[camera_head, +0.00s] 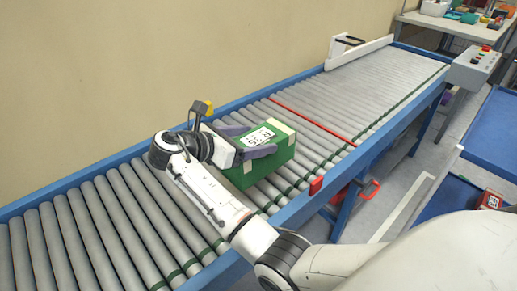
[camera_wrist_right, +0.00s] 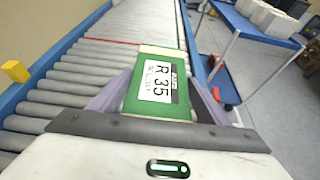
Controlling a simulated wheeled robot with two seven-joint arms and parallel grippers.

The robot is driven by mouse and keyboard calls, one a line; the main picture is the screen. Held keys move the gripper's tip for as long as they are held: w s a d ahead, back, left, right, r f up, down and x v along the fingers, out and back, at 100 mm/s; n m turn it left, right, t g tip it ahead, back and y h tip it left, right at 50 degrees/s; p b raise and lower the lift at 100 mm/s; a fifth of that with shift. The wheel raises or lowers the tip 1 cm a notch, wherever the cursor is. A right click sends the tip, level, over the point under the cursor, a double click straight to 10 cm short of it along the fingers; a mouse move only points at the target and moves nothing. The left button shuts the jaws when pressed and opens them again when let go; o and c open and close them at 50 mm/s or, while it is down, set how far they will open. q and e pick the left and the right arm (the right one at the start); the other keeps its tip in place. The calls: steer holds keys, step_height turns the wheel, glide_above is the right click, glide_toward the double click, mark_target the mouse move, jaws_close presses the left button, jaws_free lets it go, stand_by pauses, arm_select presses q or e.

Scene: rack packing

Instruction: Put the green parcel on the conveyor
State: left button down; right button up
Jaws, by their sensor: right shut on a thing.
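The green parcel (camera_head: 284,152) is a box with a white label and pale tape at its ends. It is at the roller conveyor (camera_head: 90,221), over the rollers before the red line; I cannot tell if its underside touches them. My right gripper (camera_head: 248,141) is shut on the parcel, with a finger along each side. In the right wrist view the parcel (camera_wrist_right: 160,88) sits between the two fingers (camera_wrist_right: 158,95), its label reading "R 35". The parcel's underside is hidden. My left gripper is not in view.
A red line (camera_head: 312,122) crosses the rollers beyond the parcel. A white stop plate (camera_head: 357,52) stands at the conveyor's far left edge. A control box (camera_head: 473,66) with buttons is at the far right. A blue cart (camera_head: 490,130) stands at the right. The rollers beyond the line are clear.

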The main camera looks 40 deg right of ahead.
steer(key=shift+f, duration=1.1)
step_height(320, 180, down, 3)
steer(key=shift+w+b, duration=0.1)
steer(key=shift+b, duration=0.35)
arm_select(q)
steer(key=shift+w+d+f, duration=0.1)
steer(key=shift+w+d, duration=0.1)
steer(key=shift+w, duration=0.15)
arm_select(e)
steer(key=o, duration=2)
steer(key=shift+f, duration=0.15)
steer(key=shift+o, duration=0.2)
